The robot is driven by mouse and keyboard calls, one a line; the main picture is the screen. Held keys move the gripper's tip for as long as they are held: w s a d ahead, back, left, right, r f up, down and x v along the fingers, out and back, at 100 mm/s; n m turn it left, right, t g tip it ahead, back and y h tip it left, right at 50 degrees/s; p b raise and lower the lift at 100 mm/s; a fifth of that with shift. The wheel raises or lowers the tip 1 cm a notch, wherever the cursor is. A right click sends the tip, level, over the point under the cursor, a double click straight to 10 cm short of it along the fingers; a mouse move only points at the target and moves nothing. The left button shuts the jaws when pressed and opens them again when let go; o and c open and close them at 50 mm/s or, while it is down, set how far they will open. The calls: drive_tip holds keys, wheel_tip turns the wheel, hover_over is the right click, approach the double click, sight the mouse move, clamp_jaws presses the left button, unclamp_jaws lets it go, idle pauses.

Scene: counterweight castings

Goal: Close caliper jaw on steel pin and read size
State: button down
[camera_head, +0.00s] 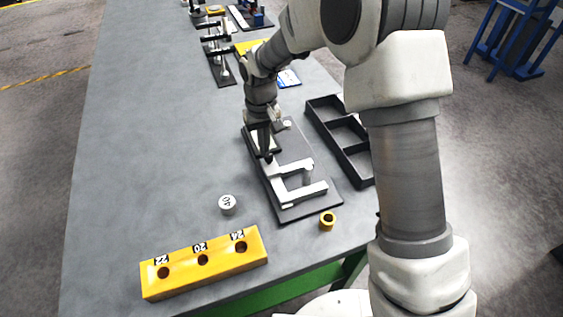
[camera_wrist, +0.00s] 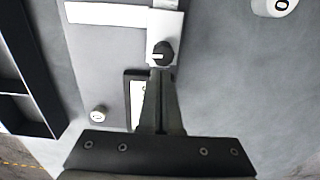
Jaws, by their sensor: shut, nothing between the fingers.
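The caliper is a light grey frame (camera_head: 283,189) with two jaw arms on a dark base plate (camera_head: 290,147). A short light grey cylinder (camera_head: 307,172), which looks like the steel pin, stands at the jaw opening; I cannot tell whether the jaws touch it. In the wrist view the caliper's grey sliding block (camera_wrist: 165,22) carries a dark round knob (camera_wrist: 163,53). My gripper (camera_head: 267,157) is shut and empty, pointing down over the plate. In the wrist view its fingertips (camera_wrist: 160,74) are right at the knob; contact is unclear. A pale panel (camera_wrist: 136,98) is partly hidden by the fingers.
A white cylinder marked 40 (camera_head: 227,205) and a yellow ring (camera_head: 327,220) stand near the plate. A yellow block (camera_head: 205,264) with holes marked 22, 20, 24 lies in front. A black divided tray (camera_head: 347,139) is at right. The table's left side is clear.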

sight(270, 158)
drive_tip(key=shift+s, duration=0.15)
drive_tip(key=shift+s+d+b, duration=0.25)
drive_tip(key=shift+s+d, duration=0.25)
drive_tip(key=shift+s, duration=0.4)
drive_tip(key=shift+s+d+b, duration=0.2)
drive_tip(key=shift+s+d, duration=0.25)
drive_tip(key=shift+s, duration=0.45)
drive_tip(key=shift+s+d+f, duration=0.1)
drive_tip(key=shift+s+f, duration=0.05)
drive_tip(key=shift+s, duration=0.1)
idle(0.6)
drive_tip(key=shift+w+r+p, duration=0.15)
drive_tip(key=shift+r+p, duration=2.3)
drive_tip(key=shift+r, duration=1.25)
